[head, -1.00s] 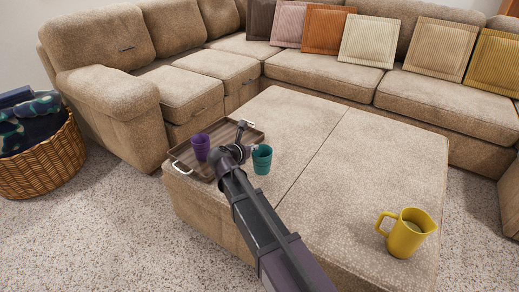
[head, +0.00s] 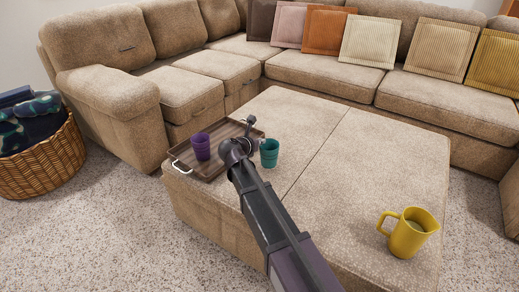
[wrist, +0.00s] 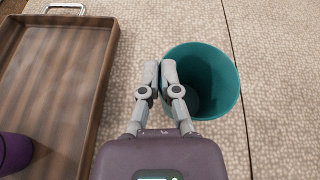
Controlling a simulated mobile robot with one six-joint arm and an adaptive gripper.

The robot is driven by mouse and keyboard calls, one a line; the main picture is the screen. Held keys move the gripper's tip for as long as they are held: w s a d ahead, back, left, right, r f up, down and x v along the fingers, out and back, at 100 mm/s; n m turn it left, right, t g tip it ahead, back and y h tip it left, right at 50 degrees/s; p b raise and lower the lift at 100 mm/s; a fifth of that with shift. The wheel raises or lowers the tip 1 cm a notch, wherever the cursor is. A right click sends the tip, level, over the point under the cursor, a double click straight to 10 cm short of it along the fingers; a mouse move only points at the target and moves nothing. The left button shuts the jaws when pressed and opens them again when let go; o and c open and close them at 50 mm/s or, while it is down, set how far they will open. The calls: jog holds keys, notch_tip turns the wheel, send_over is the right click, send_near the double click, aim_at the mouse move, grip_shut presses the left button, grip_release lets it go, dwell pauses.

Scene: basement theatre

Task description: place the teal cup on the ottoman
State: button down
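The teal cup (head: 269,154) is upright over the ottoman (head: 365,160), just right of the wooden tray. In the wrist view the cup (wrist: 215,85) shows from above, empty. My gripper (wrist: 160,66) has its fingers nearly together at the cup's left rim, one outside and one inside, pinching the wall. In the head view my arm hides much of the gripper. I cannot tell whether the cup's base touches the ottoman or hangs slightly above it.
The wooden tray (wrist: 98,100) with metal handles lies on the ottoman's left part and holds a purple cup (head: 201,147). The ottoman's middle and right are otherwise clear. A sectional sofa (head: 330,75) stands behind.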

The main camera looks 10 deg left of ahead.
jog(key=shift+f+b, duration=1.15)
jog(key=shift+f, duration=0.25)
jog(key=shift+f, duration=0.1)
jog(key=c, duration=0.8)
grip_release()
jog(key=p+v, duration=0.4)
jog(key=v, duration=0.8)
jog(key=shift+p, duration=0.4)
